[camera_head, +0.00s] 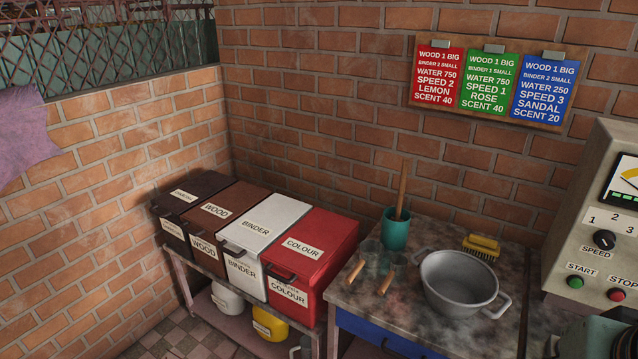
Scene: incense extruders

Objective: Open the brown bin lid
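The brown bin (207,265) is labelled WOOD and stands second from the left in a row of bins on a low stand. Its brown lid (240,196) is shut and lies flat on top. A small handle shows at the lid's front edge. A darker bin (176,244) adjoins it on the left, and a white bin (272,211) labelled BINDER adjoins it on the right.
A red COLOUR bin (327,231) ends the row. To its right, a worktop (432,238) holds a metal pot (458,278), a green cup (394,232), measuring cups and a brush (482,246). A control machine (602,220) stands far right. Brick walls close off the back and left.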

